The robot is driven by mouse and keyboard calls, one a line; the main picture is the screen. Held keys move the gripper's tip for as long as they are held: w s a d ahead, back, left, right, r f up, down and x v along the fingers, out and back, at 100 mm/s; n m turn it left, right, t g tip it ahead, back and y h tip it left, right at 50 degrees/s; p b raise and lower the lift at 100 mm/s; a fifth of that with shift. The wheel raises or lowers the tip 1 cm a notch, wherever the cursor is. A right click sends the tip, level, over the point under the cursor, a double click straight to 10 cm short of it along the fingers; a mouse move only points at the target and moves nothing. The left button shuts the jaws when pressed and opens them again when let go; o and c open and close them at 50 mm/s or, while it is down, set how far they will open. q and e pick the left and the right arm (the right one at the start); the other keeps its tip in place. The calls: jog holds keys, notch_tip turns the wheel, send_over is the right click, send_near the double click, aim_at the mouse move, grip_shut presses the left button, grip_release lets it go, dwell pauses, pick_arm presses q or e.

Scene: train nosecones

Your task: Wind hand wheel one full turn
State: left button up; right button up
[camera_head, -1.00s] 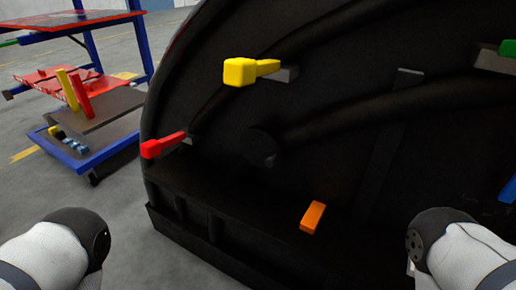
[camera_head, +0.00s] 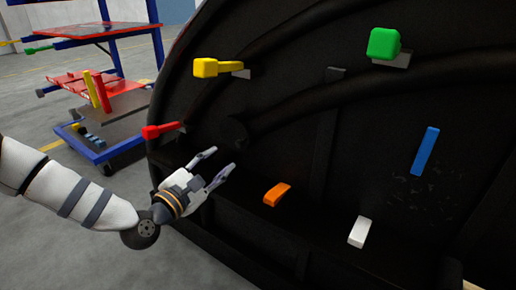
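No clear hand wheel stands out. A dark round part (camera_head: 233,132) sticks out of the big black nosecone (camera_head: 290,100) in the middle of the view; I cannot tell whether it is the wheel. My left gripper (camera_head: 220,161) comes in from the left, with its two fingers apart and nothing between them. Its fingertips point up and right, just below the dark round part and apart from it in the picture. My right gripper is out of view.
Coloured handles stick out of the nosecone: red (camera_head: 160,131), yellow (camera_head: 207,68), green (camera_head: 384,43), blue (camera_head: 425,151), orange (camera_head: 276,194) and white (camera_head: 360,231). The red one is close to my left gripper. A blue-framed cart (camera_head: 157,35) stands at the back left on grey floor.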

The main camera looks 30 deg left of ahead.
aim_at(238, 145)
pick_arm(q)
jog(key=w+b, duration=0.1)
jog(key=w, duration=0.9)
jog(key=shift+w+a+f, duration=0.1)
jog(key=shift+w+a, duration=0.05)
jog(key=shift+w, duration=0.05)
grip_shut()
